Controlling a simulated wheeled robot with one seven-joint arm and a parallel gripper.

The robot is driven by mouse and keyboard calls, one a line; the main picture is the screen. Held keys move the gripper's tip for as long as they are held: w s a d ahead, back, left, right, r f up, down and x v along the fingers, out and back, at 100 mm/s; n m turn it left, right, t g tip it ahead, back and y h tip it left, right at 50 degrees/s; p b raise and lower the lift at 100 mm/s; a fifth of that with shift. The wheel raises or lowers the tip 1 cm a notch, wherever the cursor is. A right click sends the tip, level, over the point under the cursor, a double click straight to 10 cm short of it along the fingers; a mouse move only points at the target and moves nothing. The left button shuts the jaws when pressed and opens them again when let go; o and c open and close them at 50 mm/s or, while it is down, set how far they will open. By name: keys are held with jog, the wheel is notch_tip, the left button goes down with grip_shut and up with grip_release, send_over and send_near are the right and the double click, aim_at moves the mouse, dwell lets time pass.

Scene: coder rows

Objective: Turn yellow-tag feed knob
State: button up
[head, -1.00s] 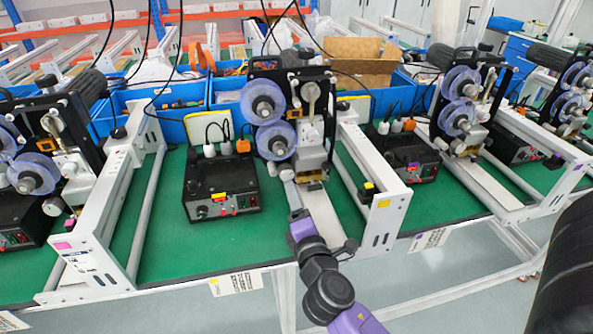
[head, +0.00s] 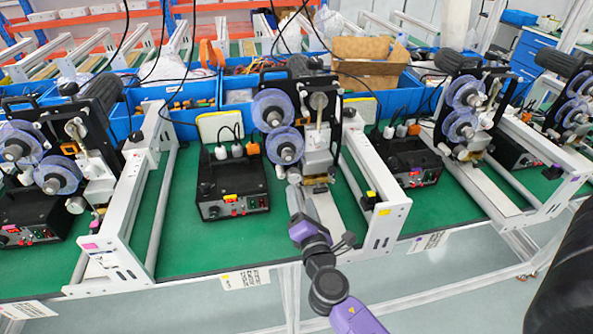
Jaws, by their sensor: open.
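The middle black control box (head: 233,189) has a yellow tag (head: 229,197) on its front edge. A small round knob (head: 213,211) shows on its front panel, left of a red control. A second yellow tag (head: 384,212) is on the white frame end right of my arm, near a small black part (head: 371,198). I cannot tell whether that part is a knob. My gripper (head: 294,200) is right of the box, over the rail in front of the middle machine, apart from the knob. It is open, small and partly hidden by my purple wrist.
The middle machine's blue reels (head: 281,144) stand behind my gripper. White frame rails (head: 148,205) flank the box. Similar stations with a pink tag (head: 92,246) and a purple tag stand left and right. Green table surface (head: 225,240) is clear before the box.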

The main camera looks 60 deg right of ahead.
aim_at(295, 179)
jog(key=p+x, duration=0.1)
jog(key=x, duration=0.6)
jog(key=shift+w+d, duration=0.1)
jog(key=shift+d, duration=0.1)
grip_shut()
jog(key=shift+f, duration=0.1)
